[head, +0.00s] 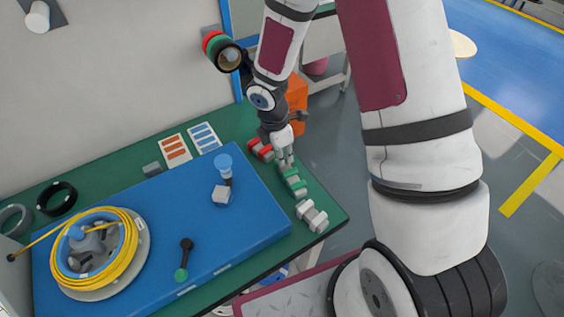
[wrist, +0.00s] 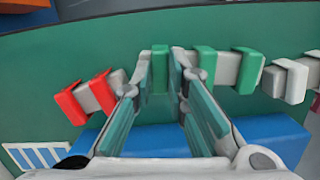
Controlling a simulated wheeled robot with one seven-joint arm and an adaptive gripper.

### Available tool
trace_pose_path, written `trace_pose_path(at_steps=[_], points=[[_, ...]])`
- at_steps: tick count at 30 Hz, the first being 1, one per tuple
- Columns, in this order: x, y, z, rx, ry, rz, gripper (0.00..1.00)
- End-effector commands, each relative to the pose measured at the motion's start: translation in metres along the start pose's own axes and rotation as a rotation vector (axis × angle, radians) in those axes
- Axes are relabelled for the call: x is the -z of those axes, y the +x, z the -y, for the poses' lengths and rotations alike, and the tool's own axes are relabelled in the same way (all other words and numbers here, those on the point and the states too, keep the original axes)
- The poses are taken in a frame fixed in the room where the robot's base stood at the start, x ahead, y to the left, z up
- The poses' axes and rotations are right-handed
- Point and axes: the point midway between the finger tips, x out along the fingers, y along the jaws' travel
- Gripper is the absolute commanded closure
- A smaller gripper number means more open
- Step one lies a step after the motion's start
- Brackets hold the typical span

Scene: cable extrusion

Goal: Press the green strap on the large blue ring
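The green strap (head: 294,182) lies at the right end of the green table, in a row between red pieces and white-grey pieces. In the wrist view, green parts with light grey between them (wrist: 247,71) show right of my gripper. My gripper (head: 286,160) is low over this row, fingers pointing down. In the wrist view, a green part (wrist: 160,70) shows between my gripper's (wrist: 163,62) parted fingers, with a gap on each side. Whether these parts form one strap, I cannot tell. The blue ring (head: 62,262) lies on the blue board, with a yellow cable coil around it.
Red pieces (wrist: 69,104) lie left of my fingers and white-grey pieces (wrist: 290,80) lie right of them in the wrist view. An orange bin (head: 297,92) stands behind.

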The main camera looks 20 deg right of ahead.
Motion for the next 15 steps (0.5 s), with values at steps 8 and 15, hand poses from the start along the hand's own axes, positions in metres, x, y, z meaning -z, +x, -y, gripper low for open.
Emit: trace_pose_path(at_steps=[8, 15], points=[[-0.001, -0.007, 0.000, -0.001, 0.001, 0.000, 1.00], [-0.004, -0.025, 0.001, -0.001, 0.001, 0.000, 1.00]])
